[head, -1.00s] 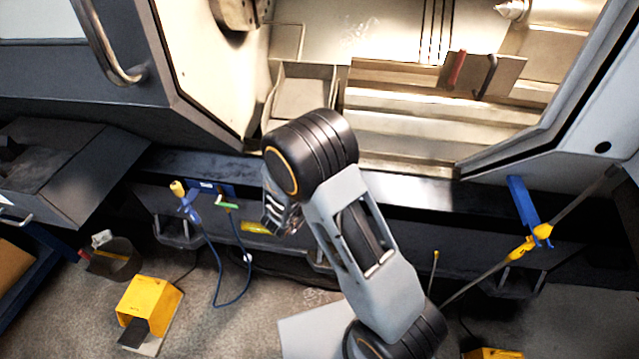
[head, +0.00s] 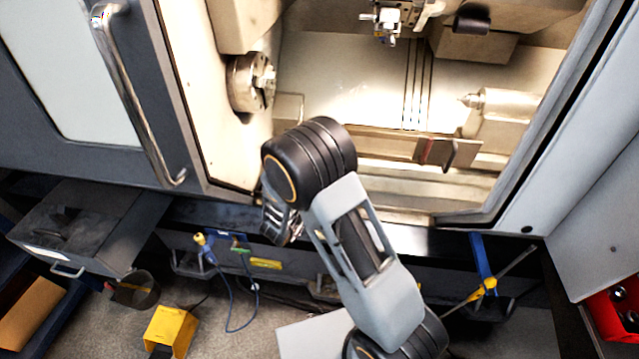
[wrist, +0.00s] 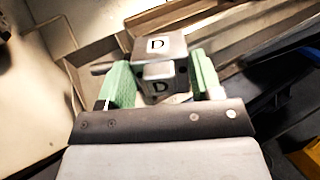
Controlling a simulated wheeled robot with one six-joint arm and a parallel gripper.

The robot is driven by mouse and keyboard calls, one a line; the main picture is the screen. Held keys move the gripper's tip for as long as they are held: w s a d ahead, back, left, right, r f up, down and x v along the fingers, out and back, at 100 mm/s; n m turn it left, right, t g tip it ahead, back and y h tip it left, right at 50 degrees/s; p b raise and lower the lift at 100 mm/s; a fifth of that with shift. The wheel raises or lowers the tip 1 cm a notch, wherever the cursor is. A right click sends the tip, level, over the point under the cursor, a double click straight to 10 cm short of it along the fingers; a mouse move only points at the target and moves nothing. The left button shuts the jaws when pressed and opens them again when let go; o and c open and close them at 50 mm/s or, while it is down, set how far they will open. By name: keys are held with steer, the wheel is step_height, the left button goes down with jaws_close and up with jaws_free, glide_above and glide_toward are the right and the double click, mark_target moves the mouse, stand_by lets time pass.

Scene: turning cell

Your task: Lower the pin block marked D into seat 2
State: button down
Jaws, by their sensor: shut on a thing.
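The pin block marked D (wrist: 160,48) shows in the wrist view as a grey metal block with a black D on two faces. My gripper (wrist: 162,80) has green finger pads, one on each side of the block, and is shut on it. In the head view the wrist end of my arm (head: 278,222) hangs in front of the lathe's lower front edge; I cannot make out the block there. Seat 2 cannot be made out in either view.
The lathe's opening holds a chuck (head: 250,83) at left and a tailstock (head: 505,112) at right. A long door handle (head: 137,105) stands at left. A grey drawer unit (head: 85,225) and a yellow foot pedal (head: 171,330) are lower left. A red bin (head: 615,322) is lower right.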

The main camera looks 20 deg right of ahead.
step_height(320, 180, up, 7)
steer(key=p, duration=0.4)
steer(key=shift+d+f, duration=0.1)
steer(key=shift+f, duration=0.1)
steer(key=s+d+r+n+t+y, duration=0.1)
steer(key=d+r, duration=0.6)
steer(key=r, duration=0.7)
steer(key=s+d+r+n+t+y, duration=0.1)
steer(key=d+r, duration=0.6)
steer(key=r, duration=0.8)
steer(key=s+d+r+n+t+y, duration=0.1)
steer(key=d+r+n+t+y, duration=0.2)
steer(key=d+r, duration=0.4)
step_height(320, 180, up, 8)
steer(key=shift+s+d+f+y+b, duration=0.1)
steer(key=shift+s+d+y+b, duration=0.25)
steer(key=shift+y, duration=0.35)
steer(key=shift+a, duration=0.1)
